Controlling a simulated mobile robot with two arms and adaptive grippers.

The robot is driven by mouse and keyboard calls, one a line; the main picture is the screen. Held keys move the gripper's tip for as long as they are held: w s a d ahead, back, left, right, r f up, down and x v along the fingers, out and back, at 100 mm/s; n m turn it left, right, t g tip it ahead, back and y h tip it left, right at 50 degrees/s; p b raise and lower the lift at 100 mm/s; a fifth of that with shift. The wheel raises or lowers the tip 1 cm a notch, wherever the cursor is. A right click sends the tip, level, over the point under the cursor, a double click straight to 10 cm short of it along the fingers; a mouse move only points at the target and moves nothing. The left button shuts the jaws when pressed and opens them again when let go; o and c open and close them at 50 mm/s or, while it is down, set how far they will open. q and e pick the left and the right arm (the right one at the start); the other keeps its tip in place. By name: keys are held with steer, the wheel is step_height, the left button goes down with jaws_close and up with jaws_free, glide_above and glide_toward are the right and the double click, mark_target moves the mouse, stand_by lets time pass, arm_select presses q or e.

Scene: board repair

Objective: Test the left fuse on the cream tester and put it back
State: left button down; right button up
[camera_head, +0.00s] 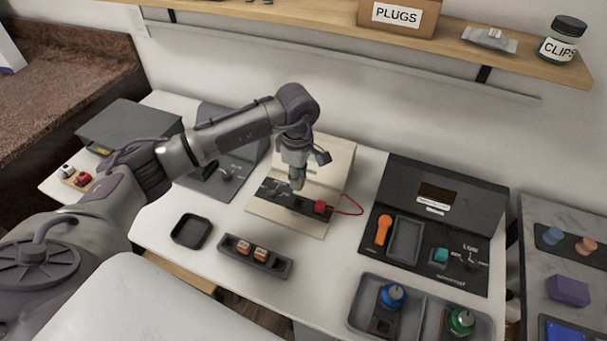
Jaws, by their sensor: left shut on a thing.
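The cream tester (285,222) lies in the middle of the table, with a dark strip, a red block (320,207) and a red wire at its right side. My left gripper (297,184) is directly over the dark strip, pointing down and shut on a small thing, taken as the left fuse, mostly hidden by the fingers. I cannot tell whether it touches the tester. My right gripper is not in view.
A small empty black tray (191,231) lies left of the rack. A dark console (450,190) stands to the right, behind a grey tray (362,314) with blue and green-topped parts. A grey device (130,128) is at the back left. A shelf (460,55) hangs above.

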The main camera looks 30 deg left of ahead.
arm_select(q)
steer(key=shift+w, duration=0.15)
steer(key=shift+f, duration=0.3)
steer(key=shift+a+f+b, duration=0.1)
steer(key=shift+f+b, duration=0.35)
steer(key=shift+f, duration=0.05)
steer(key=shift+f+b, duration=0.4)
steer(key=shift+f, duration=0.4)
steer(key=shift+f+b, duration=0.95)
steer(key=shift+f, duration=0.2)
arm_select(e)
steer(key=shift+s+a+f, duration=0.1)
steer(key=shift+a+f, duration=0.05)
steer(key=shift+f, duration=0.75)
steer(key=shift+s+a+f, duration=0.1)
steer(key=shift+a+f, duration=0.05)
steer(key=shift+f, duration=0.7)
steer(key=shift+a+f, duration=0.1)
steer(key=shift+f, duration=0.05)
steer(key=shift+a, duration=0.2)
